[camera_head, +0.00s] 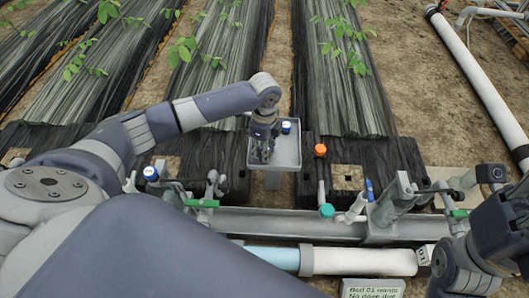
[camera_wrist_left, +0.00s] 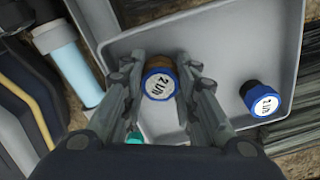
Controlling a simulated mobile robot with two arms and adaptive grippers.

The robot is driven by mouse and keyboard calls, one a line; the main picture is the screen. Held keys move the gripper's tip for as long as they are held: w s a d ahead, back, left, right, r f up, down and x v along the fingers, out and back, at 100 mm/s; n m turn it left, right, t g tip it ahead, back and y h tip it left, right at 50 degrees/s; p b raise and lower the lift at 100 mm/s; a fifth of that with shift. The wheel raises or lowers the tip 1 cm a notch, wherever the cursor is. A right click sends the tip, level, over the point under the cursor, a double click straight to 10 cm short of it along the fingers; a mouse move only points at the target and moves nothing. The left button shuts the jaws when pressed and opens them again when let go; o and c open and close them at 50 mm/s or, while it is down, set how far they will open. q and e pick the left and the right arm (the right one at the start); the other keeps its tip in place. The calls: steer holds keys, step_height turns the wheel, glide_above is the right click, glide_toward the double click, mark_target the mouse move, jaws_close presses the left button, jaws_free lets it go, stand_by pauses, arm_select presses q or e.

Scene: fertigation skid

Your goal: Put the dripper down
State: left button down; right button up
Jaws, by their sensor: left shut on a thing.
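My left gripper (camera_head: 262,155) points down over a grey tray (camera_head: 288,168) in the head view. In the left wrist view, my left gripper (camera_wrist_left: 160,98) is shut on a dripper (camera_wrist_left: 158,83) with a blue rim, a white face marked "2 l/h" and a brownish body. The tray (camera_wrist_left: 220,55) lies beneath it; whether the held dripper touches the tray floor I cannot tell. A second blue-capped dripper (camera_wrist_left: 262,100) stands in the tray to the right, apart from my fingers; it also shows in the head view (camera_head: 286,127). My right gripper's fingers are not visible.
An orange cap (camera_head: 320,150), a teal cap (camera_head: 327,211) and another blue cap (camera_head: 150,173) stand around the tray. A pipe and valve rail (camera_head: 290,222) runs along the front. A sign (camera_head: 372,289) is cut off below. Plant beds (camera_head: 215,80) lie behind.

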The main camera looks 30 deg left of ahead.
arm_select(q)
steer(key=shift+f, duration=0.2)
steer(key=c, duration=1.5)
jaws_free()
steer(key=shift+f, duration=0.1)
steer(key=shift+c, duration=0.2)
